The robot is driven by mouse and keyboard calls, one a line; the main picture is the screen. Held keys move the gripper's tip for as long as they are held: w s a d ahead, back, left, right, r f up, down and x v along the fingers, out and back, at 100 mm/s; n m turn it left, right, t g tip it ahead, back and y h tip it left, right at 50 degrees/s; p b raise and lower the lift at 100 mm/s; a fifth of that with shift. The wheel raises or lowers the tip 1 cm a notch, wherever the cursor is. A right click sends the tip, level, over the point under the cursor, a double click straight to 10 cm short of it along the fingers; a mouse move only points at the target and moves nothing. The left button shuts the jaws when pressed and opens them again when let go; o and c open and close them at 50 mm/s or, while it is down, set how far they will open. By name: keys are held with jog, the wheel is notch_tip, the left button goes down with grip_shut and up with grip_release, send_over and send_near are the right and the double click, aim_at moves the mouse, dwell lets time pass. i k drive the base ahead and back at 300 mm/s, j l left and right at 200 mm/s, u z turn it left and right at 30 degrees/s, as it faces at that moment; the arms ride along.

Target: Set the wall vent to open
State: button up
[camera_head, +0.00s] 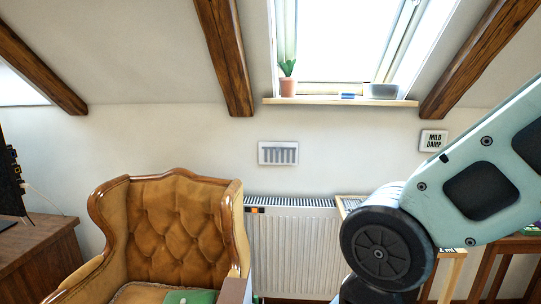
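At this size I cannot tell whether the slats are open or closed. My arm fills the right side of the head view, well to the right of the vent and apart from it. My gripper is not in view.
A tufted brown armchair (178,228) stands in front, left of the white radiator (292,250). The window sill (340,102) holds a potted plant (287,80) and a grey container (382,91). A "MILD DAMP" sign (433,141) hangs right. A wooden cabinet (40,245) stands left.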

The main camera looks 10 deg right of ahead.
aim_at(277, 150)
jog(key=i+l, duration=0.3)
jog(key=i+l+u, duration=0.15)
jog(key=i+u, duration=0.15)
jog(key=i+l+u, duration=0.35)
jog(key=i+j, duration=0.05)
jog(key=i, duration=0.05)
